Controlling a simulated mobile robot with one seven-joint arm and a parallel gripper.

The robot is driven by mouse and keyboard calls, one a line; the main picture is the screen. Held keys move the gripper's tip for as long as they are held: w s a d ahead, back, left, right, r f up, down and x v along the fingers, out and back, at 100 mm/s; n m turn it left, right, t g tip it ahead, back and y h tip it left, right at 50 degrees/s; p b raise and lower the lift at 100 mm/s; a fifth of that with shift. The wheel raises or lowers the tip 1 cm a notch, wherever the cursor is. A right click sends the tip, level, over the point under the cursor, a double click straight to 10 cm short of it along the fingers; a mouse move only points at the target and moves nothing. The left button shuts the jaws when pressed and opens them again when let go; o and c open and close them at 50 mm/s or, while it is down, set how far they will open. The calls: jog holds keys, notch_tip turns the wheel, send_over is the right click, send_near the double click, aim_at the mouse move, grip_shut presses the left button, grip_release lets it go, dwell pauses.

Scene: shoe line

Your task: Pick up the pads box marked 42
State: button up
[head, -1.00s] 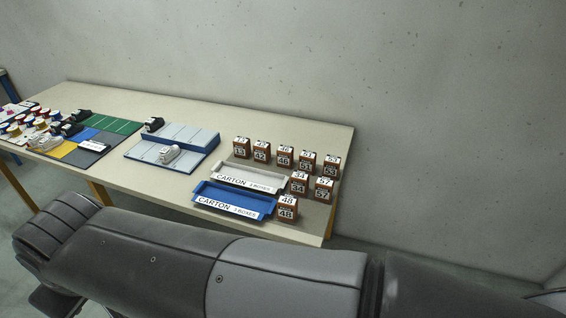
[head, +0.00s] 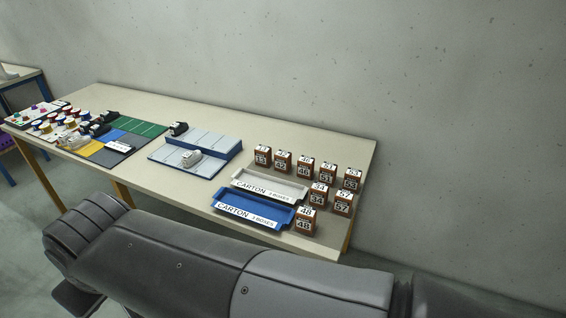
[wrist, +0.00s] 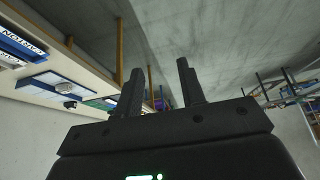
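The pads box marked 42 (head: 282,162) is a small brown box with white number labels. It stands upright in the back row at the right end of the table, between the box marked 13 (head: 262,156) and the box marked 46 (head: 304,168). My gripper (wrist: 158,88) shows in the wrist view with its two dark fingers apart and nothing between them. It is away from the boxes, and the table appears tilted at the left of that view. The fingers do not show in the head view, where my dark arm crosses the foreground.
A white carton tray (head: 270,184) and a blue carton tray (head: 254,208) lie in front of the back row. Boxes marked 34 (head: 318,194), 57 (head: 343,203) and 48 (head: 305,220) stand to their right. A concrete wall (head: 400,80) rises behind the table (head: 180,110).

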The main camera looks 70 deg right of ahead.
jog(key=shift+o, duration=0.4)
jog(key=o, duration=0.6)
